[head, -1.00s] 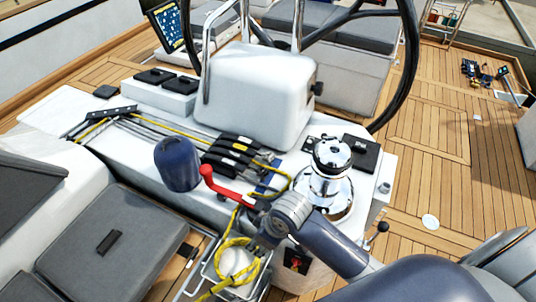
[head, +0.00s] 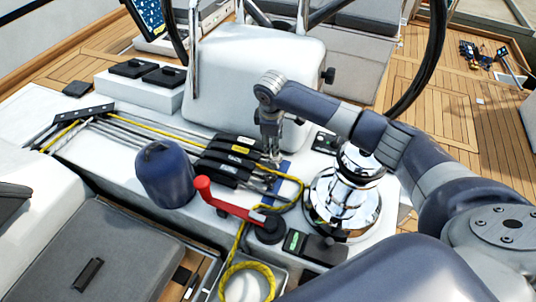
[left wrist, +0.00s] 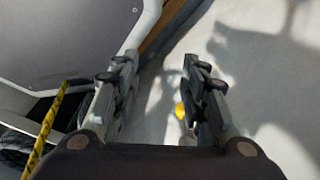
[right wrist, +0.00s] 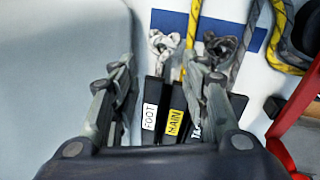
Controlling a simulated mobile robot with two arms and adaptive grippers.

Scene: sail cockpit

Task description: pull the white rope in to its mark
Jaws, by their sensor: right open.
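The white rope (right wrist: 163,44) shows in the right wrist view as a short knotted end beside the clutch labelled FOOT (right wrist: 149,116). I cannot make out its mark. My right gripper (head: 272,158) is open and empty above the right end of the clutch bank (head: 228,160). In the right wrist view its fingers (right wrist: 170,75) stand apart, the white rope showing between and beyond them. My left gripper (left wrist: 155,65) is open and empty over a pale, shadowed surface; it is outside the head view.
A yellow rope (head: 296,184) runs from the clutches past the chrome winch (head: 345,190) to a coil below. A red handle (head: 228,205) and a dark blue rounded object (head: 164,174) stand close by. A darker grey rope (right wrist: 228,48) lies right of the yellow.

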